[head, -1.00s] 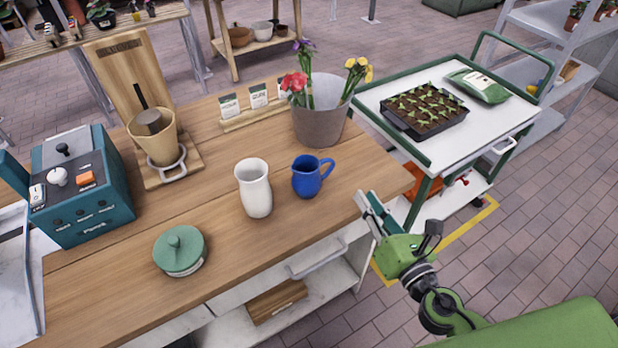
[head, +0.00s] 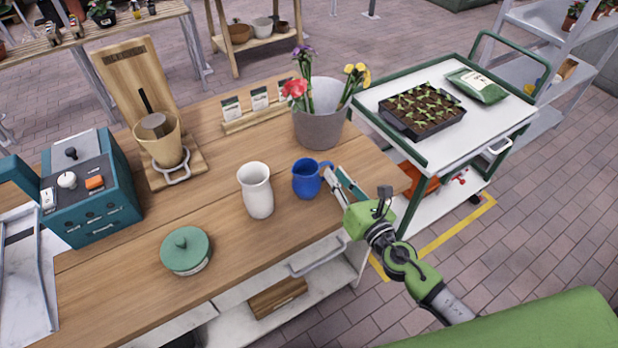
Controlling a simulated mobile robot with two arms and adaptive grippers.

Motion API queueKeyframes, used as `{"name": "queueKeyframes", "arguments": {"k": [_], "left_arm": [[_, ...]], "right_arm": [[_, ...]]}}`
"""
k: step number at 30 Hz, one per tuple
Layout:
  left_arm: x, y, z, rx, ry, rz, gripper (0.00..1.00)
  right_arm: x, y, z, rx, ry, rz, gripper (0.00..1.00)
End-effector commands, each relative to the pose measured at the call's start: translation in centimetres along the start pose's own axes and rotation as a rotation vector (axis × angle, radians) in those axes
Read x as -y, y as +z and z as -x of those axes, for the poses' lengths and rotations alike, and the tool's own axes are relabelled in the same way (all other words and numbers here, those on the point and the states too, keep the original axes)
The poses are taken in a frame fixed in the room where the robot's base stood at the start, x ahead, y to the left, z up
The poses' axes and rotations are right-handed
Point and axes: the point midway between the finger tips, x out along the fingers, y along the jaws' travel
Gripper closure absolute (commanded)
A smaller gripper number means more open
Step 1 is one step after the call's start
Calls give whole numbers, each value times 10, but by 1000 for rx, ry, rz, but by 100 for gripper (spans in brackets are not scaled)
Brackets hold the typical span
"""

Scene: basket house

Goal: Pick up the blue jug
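The blue jug (head: 306,180) stands upright on the wooden worktop (head: 225,225), with its handle on the right side. My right gripper (head: 334,172) reaches in from the right, and its fingertips are at the jug's handle. Its two fingers are apart, so it looks open. The fingers partly cover the handle, and I cannot tell whether the handle lies between them or whether they touch it. My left gripper is not in view.
A white vase (head: 257,191) stands just left of the jug. A grey pot with flowers (head: 318,125) is behind it. A green lidded jar (head: 187,252) sits at the front left. A cart (head: 480,125) with a seedling tray (head: 422,112) stands to the right.

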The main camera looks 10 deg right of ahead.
Motion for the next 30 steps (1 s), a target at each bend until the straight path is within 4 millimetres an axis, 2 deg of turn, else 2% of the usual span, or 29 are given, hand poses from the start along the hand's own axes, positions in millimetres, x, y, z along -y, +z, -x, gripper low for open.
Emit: {"name": "queueKeyframes", "arguments": {"k": [3, 8, 14, 16, 17, 30], "left_arm": [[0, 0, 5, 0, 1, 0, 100], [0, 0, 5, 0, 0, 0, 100], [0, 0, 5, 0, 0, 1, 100], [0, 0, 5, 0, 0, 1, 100], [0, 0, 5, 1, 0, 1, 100], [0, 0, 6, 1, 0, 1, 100]], "right_arm": [[0, 3, -20, 3, -1, -1, 85], [0, 1, -32, 1, 0, -1, 85], [0, 1, -32, 0, 0, -1, 85], [0, 1, -32, 0, 0, -1, 98], [0, 1, -32, 0, 0, -1, 100], [0, 4, -32, 4, 0, -2, 100]]}}
